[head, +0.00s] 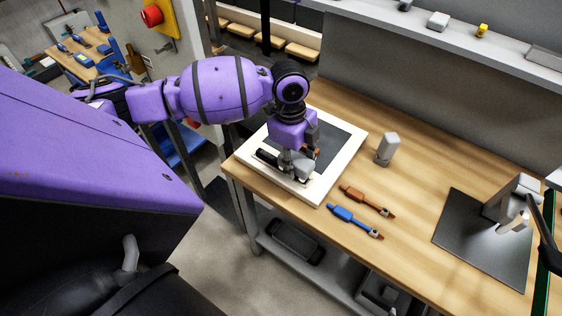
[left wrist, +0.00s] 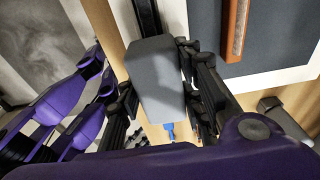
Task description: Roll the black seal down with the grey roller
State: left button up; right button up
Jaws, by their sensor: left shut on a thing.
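My left gripper (head: 298,168) is shut on a grey block-like roller (left wrist: 158,80), which also shows in the head view (head: 304,172). It is at the near side of a white-framed panel (head: 346,134) with a dark grey middle. The black seal (left wrist: 147,18) runs along the white border in the left wrist view, up to the far end of the roller. A short black piece of it (head: 267,158) shows left of the gripper in the head view. The roller hides the rest; I cannot tell whether they touch.
An orange tool (left wrist: 237,28) lies on the panel's dark middle. An upright grey block (head: 387,149) stands right of the panel. A brown-orange tool (head: 367,201) and a blue tool (head: 354,220) lie in front.

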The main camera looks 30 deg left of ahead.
aim_at(310, 166)
pick_arm(q)
jog(key=shift+d, duration=0.1)
jog(key=shift+s+d, duration=0.1)
jog(key=shift+d, duration=0.05)
jog(key=shift+s+d, duration=0.1)
jog(key=shift+d, duration=1.8)
jog(key=shift+a+r, duration=0.1)
jog(key=shift+r, duration=0.95)
